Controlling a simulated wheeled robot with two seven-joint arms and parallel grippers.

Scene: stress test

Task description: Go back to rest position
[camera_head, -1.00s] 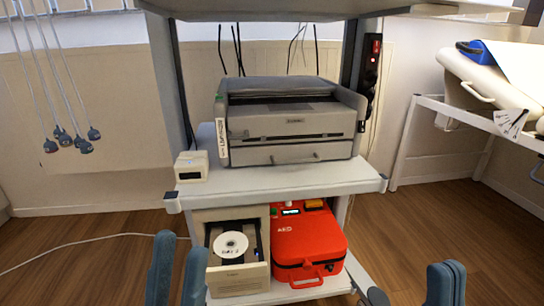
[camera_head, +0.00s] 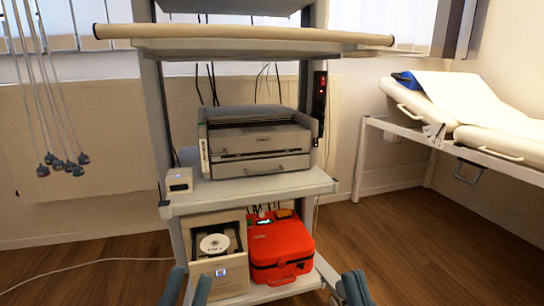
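My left gripper (camera_head: 187,287) is at the bottom edge, in front of the lower left of the cart. Its two blue fingers stand apart with nothing seen between them. My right gripper (camera_head: 350,290) is at the bottom edge, right of the red AED case (camera_head: 281,250). Its blue fingers overlap in the view and are cut off by the frame, so its opening is unclear. No object is seen in either gripper.
The cart (camera_head: 255,192) holds a grey printer (camera_head: 258,143), a small white box (camera_head: 179,180) and, below, a beige disc drive (camera_head: 218,270) with its disc tray out. A bed (camera_head: 480,140) stands at right. Hanging leads (camera_head: 60,165) are at left. Wooden floor is clear at right.

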